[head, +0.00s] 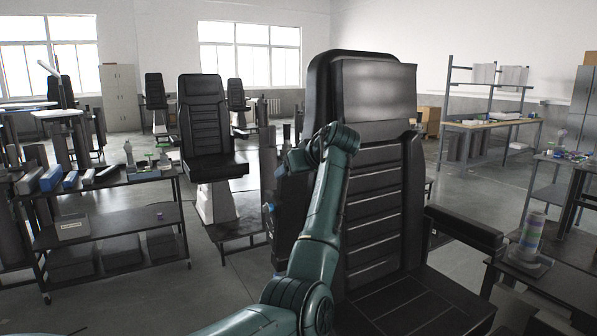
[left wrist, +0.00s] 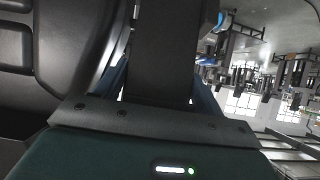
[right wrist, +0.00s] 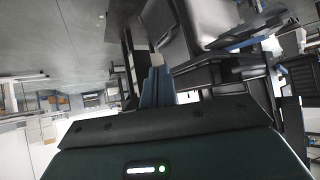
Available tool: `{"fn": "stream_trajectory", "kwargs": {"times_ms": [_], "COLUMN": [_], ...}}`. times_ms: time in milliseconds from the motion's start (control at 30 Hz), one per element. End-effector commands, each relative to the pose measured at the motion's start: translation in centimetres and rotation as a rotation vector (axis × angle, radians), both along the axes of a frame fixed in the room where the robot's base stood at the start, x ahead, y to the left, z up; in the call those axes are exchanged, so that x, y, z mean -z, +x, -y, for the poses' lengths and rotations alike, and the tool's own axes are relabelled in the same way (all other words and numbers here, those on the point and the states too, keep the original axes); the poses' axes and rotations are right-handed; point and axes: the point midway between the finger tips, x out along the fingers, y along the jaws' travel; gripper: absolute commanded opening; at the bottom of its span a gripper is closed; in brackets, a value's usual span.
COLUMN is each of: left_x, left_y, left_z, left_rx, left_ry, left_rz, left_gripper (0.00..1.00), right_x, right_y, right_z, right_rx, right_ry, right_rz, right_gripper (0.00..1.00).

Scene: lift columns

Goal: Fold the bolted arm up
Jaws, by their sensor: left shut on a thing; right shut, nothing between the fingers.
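A black padded chair (head: 375,180) stands close in front in the head view. The dark bolted arm (head: 290,215) stands roughly upright at its left side, partly hidden by my teal left arm. A blue part (head: 268,210) shows on its outer side. In the left wrist view the dark bar of the bolted arm (left wrist: 165,50) runs between the blue fingers of my left gripper (left wrist: 160,88), which is shut on it. My right gripper (right wrist: 156,88) is shut and empty in the right wrist view, apart from the chair. It is outside the head view.
The chair's other armrest (head: 465,228) lies about level at the right. A side table with a striped bottle (head: 532,235) stands beyond it. A shelf cart (head: 110,205) and another chair (head: 205,120) stand at the left.

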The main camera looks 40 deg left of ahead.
Motion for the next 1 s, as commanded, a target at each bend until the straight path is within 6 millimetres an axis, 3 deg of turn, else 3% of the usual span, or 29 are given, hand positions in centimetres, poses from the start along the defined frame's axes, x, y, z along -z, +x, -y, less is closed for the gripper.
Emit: {"fn": "stream_trajectory", "kwargs": {"times_ms": [33, 67, 167, 567, 1000], "left_x": [-0.7, -0.7, -0.6, -0.6, -5.4], "left_y": [0.0, 0.0, 0.0, -0.2, -3.3], "left_z": [0.1, 0.1, 0.1, 1.0, 8.3], "left_rx": [0.003, 0.004, 0.003, 0.005, 0.006], "left_ry": [0.012, 0.012, 0.009, 0.003, 0.005], "left_rz": [0.010, 0.010, 0.009, 0.006, 0.008], "left_gripper": [0.28, 0.71, 0.79, 0.80, 0.80], "right_x": [-0.1, -0.1, -0.2, 0.2, 0.8], "right_y": [0.0, 0.0, 0.0, 0.0, 0.4], "right_z": [0.0, 0.0, 0.0, 0.0, -0.4], "right_rx": [0.000, 0.000, 0.000, 0.001, 0.012], "right_ry": [0.000, 0.000, 0.001, 0.002, 0.026], "right_rz": [0.001, 0.001, 0.002, 0.004, 0.031], "right_gripper": [0.00, 0.00, 0.00, 0.00, 0.00]}}
